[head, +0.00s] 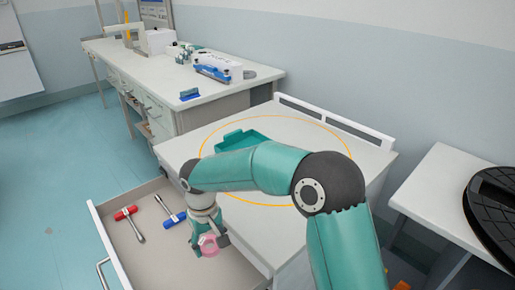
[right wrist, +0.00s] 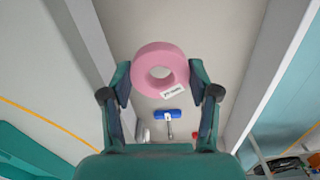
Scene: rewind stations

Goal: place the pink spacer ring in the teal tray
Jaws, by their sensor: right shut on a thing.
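The pink spacer ring (head: 208,244) is held by my right gripper (head: 205,236), over the open drawer. In the right wrist view the ring (right wrist: 160,55) sits between the two fingertips of the gripper (right wrist: 160,78), with a small white label on its face. The ring looks well above the drawer floor. The teal tray (head: 234,144) stands on the cabinet top, partly hidden behind my right arm. A teal corner, likely the tray (right wrist: 22,152), shows at the lower left of the right wrist view. My left gripper is not in view.
The open drawer (head: 148,250) holds a red-handled tool (head: 127,213) and a blue-handled tool (head: 174,219). An orange ring line marks the cabinet top (head: 325,150), which has free room. A long bench (head: 150,80) with equipment stands behind; a black round object (head: 495,205) is at right.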

